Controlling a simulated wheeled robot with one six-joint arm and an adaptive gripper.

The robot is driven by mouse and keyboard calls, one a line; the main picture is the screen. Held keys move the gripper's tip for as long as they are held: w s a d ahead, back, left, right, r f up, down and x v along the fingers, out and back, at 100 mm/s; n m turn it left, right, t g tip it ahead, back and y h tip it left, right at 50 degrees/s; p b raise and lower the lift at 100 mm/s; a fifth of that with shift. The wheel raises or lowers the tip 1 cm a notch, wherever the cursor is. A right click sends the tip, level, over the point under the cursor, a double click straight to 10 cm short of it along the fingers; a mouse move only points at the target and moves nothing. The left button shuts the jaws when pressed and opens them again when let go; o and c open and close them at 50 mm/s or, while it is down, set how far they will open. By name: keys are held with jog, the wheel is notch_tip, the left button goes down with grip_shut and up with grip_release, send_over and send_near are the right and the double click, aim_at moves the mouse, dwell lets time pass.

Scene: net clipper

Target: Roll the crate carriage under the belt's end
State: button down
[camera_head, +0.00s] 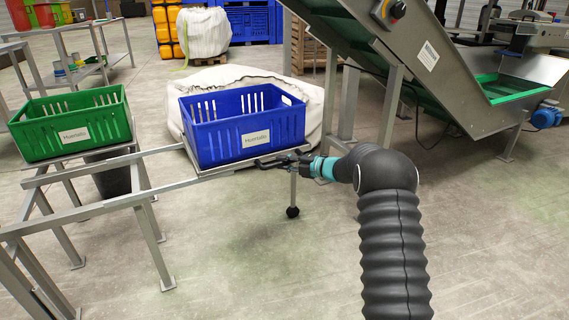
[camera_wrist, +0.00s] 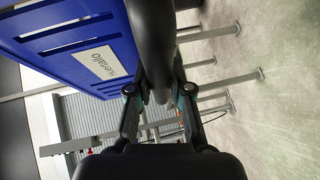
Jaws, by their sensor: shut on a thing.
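A blue crate (camera_head: 245,130) with a white label sits upright on a grey metal carriage (camera_head: 225,171) at the right part of a rail frame. The crate also shows tilted in the wrist view (camera_wrist: 60,45). My gripper (camera_head: 298,160) is at the carriage's front right corner, shut on a dark bar-like handle (camera_head: 268,163). The handle crosses between the fingers (camera_wrist: 158,97) in the wrist view (camera_wrist: 155,40). The inclined belt conveyor (camera_head: 400,60) stands to the right; its upper end is cut off by the picture's top. The carriage's wheels are hidden.
A green crate (camera_head: 70,135) rests on the frame's left part. The rails (camera_head: 85,210) run left to right on several legs. A white sack (camera_head: 325,105) stands behind the blue crate. Conveyor legs (camera_head: 391,108) stand to the right. The front floor (camera_head: 270,270) is clear.

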jog(key=shift+w+r, duration=0.1)
dwell(0.3)
jog(key=c, duration=1.1)
grip_release()
jog(key=shift+a, duration=0.15)
jog(key=shift+o, duration=0.2)
jog(key=shift+d, duration=0.2)
jog(key=shift+d, duration=0.1)
jog(key=v, duration=1.1)
jog(key=shift+d, duration=0.3)
